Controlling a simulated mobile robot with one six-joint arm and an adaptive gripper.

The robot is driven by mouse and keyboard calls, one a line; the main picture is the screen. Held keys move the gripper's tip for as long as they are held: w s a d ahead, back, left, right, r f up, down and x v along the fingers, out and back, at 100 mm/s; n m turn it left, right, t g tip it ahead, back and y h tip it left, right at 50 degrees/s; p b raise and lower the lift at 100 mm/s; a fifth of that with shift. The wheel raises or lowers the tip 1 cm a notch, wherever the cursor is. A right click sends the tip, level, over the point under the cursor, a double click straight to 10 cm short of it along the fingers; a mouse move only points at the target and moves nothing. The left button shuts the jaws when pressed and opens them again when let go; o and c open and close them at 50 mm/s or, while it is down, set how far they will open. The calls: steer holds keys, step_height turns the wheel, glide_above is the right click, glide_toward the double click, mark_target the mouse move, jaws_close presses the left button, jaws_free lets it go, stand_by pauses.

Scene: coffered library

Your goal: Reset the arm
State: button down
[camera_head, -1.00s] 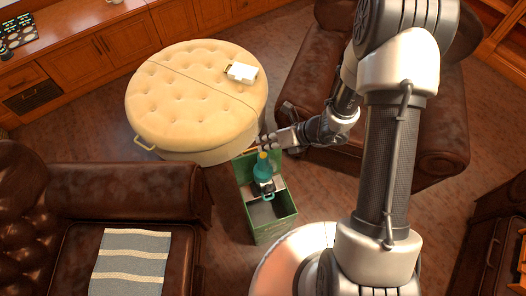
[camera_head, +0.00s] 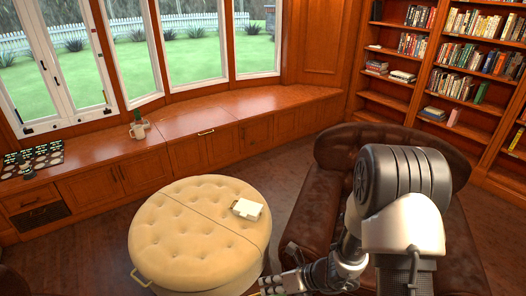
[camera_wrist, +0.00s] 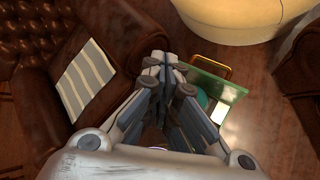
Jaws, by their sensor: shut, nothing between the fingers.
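My gripper (camera_head: 270,284) shows at the bottom edge of the head view, beside the lower right of the round ottoman. In the wrist view my gripper (camera_wrist: 160,64) has its fingers together with nothing between them. My arm (camera_head: 400,215) stands bent at the lower right of the head view, and its lower part is out of frame.
A green box (camera_wrist: 219,88) with a teal object (camera_wrist: 202,98) lies beyond my fingers, partly hidden by them. The cream ottoman (camera_head: 185,240) carries a white item (camera_head: 247,209). A brown leather armchair (camera_head: 312,205) stands close behind my arm. A striped blanket (camera_wrist: 84,80) lies on a sofa.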

steer(key=s+r+n+g+h, duration=0.1)
steer(key=s+r+n, duration=0.3)
steer(key=r+n, duration=0.5)
steer(key=s+r+n+g, duration=0.1)
steer(key=s+r+n, duration=0.4)
steer(key=r+n, duration=0.45)
steer(key=s+d+r+n+t+h, duration=0.3)
steer(key=s+d+r+n+h, duration=0.4)
steer(key=s+d+r+n, duration=0.4)
steer(key=shift+s+d+n+h, duration=0.3)
steer(key=shift+d+n, duration=0.25)
steer(key=shift+n, duration=0.2)
